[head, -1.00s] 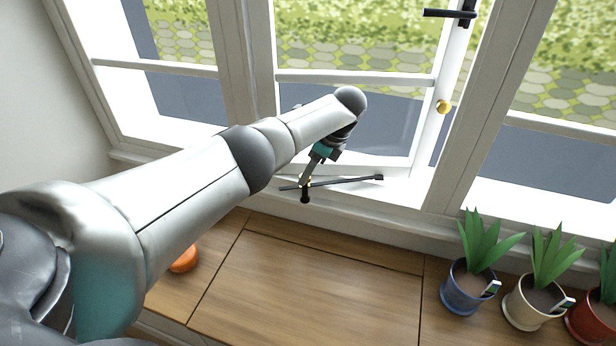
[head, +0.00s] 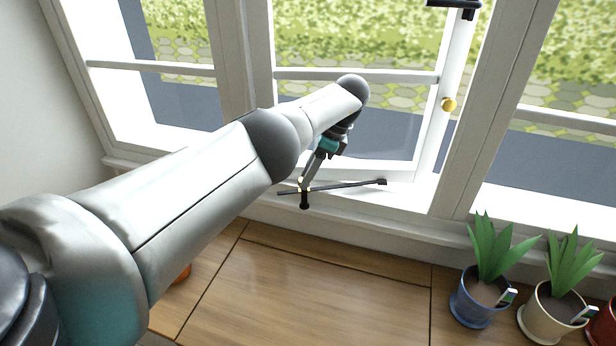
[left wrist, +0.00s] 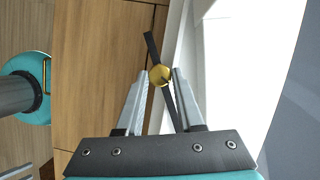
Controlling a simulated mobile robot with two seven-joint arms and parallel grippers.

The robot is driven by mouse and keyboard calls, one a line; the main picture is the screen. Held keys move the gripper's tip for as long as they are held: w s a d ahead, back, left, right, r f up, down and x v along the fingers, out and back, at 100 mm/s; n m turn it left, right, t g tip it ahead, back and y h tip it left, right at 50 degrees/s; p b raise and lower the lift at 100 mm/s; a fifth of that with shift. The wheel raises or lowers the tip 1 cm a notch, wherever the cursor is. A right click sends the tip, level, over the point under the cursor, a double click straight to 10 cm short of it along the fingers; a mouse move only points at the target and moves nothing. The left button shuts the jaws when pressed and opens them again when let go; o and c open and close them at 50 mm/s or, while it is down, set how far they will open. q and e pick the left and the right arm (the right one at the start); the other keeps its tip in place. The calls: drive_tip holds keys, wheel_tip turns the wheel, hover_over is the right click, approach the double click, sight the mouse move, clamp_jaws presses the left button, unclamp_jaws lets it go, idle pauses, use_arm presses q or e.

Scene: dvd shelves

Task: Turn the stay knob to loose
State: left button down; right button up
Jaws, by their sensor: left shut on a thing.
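The stay knob is a small brass knob (left wrist: 160,75) on a thin black stay bar (left wrist: 152,48). In the left wrist view it sits between the tips of my left gripper (left wrist: 159,79), which is shut on it. In the head view the black stay bar (head: 345,185) lies along the sill under the open window sash, and my left gripper (head: 304,184) points down at its left end. The knob is small and mostly hidden there by the fingers.
A blue pot (head: 480,300) and a cream pot (head: 550,318) with plants stand at the right. The wooden surface (head: 320,285) in front is largely clear.

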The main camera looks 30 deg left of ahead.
use_arm(q)
drive_tip(key=shift+f, duration=0.1)
idle(0.3)
drive_tip(key=c, duration=0.5)
unclamp_jaws()
drive_tip(key=shift+c, duration=0.2)
